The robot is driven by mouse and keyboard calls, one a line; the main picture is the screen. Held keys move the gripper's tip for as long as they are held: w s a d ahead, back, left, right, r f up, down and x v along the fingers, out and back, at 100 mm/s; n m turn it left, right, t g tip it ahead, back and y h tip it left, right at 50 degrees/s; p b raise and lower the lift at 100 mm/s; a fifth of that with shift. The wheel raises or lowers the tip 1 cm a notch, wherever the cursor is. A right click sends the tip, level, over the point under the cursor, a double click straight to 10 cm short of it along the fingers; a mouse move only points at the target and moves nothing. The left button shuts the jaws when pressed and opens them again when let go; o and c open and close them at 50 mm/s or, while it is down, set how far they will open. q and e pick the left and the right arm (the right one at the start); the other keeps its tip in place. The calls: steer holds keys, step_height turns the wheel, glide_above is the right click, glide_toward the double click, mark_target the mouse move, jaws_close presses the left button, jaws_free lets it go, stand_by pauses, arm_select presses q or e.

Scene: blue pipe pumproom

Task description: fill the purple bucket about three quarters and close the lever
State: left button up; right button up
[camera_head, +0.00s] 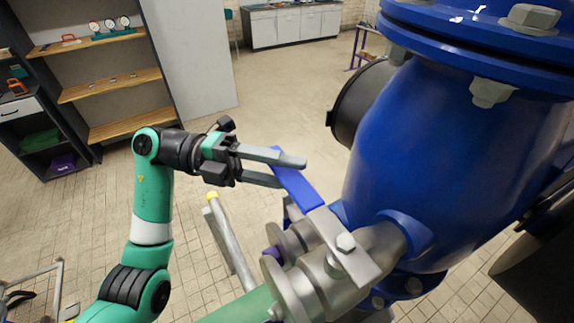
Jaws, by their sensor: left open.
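A blue lever (298,188) sticks up and to the left from the steel valve (320,262), which is fixed to the side of the big blue pipe (455,150). My left gripper (292,172) is open. Its two fingers reach right to the upper end of the lever, and the lower finger overlaps it in the picture; I cannot tell whether they touch. I cannot make out the purple bucket. A small purple patch (272,252) shows beside the valve's flange, but I cannot tell what it is. My right gripper is not in view.
A steel bar with a yellow end (228,240) stands left of the valve. Shelves (110,85) stand at the back left, and white cabinets (295,25) at the back. A black round cover (358,103) juts out beside the pipe. The tiled floor between is clear.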

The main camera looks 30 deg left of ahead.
arm_select(q)
steer(key=shift+d, duration=0.1)
jaws_close()
stand_by(1.4)
